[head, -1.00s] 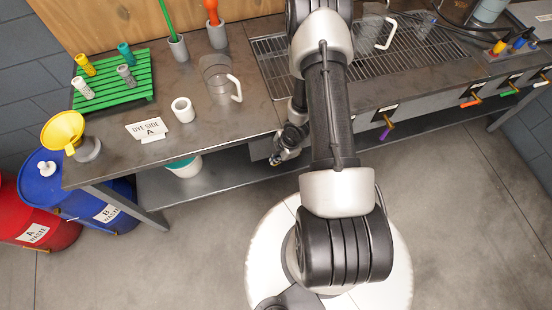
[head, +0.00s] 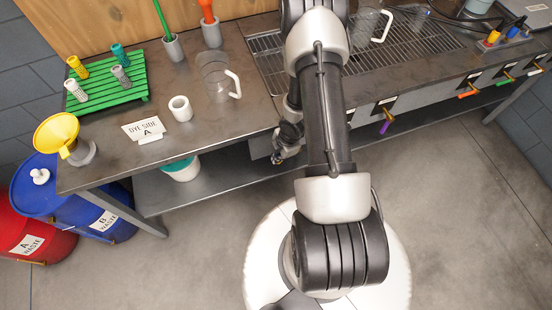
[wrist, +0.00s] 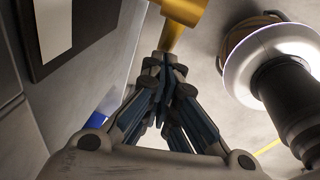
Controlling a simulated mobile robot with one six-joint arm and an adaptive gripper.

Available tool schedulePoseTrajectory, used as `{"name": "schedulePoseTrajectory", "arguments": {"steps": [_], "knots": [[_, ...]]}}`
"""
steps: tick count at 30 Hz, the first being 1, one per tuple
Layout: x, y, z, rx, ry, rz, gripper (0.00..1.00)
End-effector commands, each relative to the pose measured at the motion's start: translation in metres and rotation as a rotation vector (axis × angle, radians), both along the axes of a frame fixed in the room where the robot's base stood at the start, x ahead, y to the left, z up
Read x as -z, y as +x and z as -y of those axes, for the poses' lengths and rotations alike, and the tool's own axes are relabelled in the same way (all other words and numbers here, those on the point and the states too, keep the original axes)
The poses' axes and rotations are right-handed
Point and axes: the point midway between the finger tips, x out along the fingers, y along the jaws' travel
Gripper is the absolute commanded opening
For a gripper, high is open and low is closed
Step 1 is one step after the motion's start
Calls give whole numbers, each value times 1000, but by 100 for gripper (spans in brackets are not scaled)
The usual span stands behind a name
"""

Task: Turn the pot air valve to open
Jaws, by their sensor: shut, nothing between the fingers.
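My gripper (wrist: 168,64) is shut and empty. In the wrist view a yellow-gold handle (wrist: 182,12) lies just beyond its fingertips at the top edge; I cannot tell whether they touch. In the head view my gripper (head: 277,158) is low at the bench front, left of my arm. Valve levers line the bench's front panel: a purple-tipped one (head: 385,126), an orange one (head: 468,94), a green one (head: 504,81) and a white one (head: 533,71). No label identifying the pot air valve is readable. My arm hides part of the panel.
A dark plate with a pale label (wrist: 57,25) stands close at left in the wrist view. The bench (head: 225,125) holds a clear jug (head: 213,75), a white cup (head: 180,108) and a green rack (head: 122,88). Waste drums (head: 55,185) stand at far left. The floor at right is clear.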

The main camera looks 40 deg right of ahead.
Motion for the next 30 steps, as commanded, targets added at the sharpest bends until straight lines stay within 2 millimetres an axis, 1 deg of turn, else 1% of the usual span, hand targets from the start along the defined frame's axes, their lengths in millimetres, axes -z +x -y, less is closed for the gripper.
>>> {"name": "schedulePoseTrajectory", "arguments": {"steps": [1, 3, 15, 24, 30], "knots": [[6, 0, 3, 1, -1, 1, 0], [11, 0, 6, 0, 0, 1, 0], [35, -3, 15, 1, 0, 0, 0], [45, -6, 24, 2, 1, 0, 0], [48, -7, 27, 0, 1, 0, 0]]}}
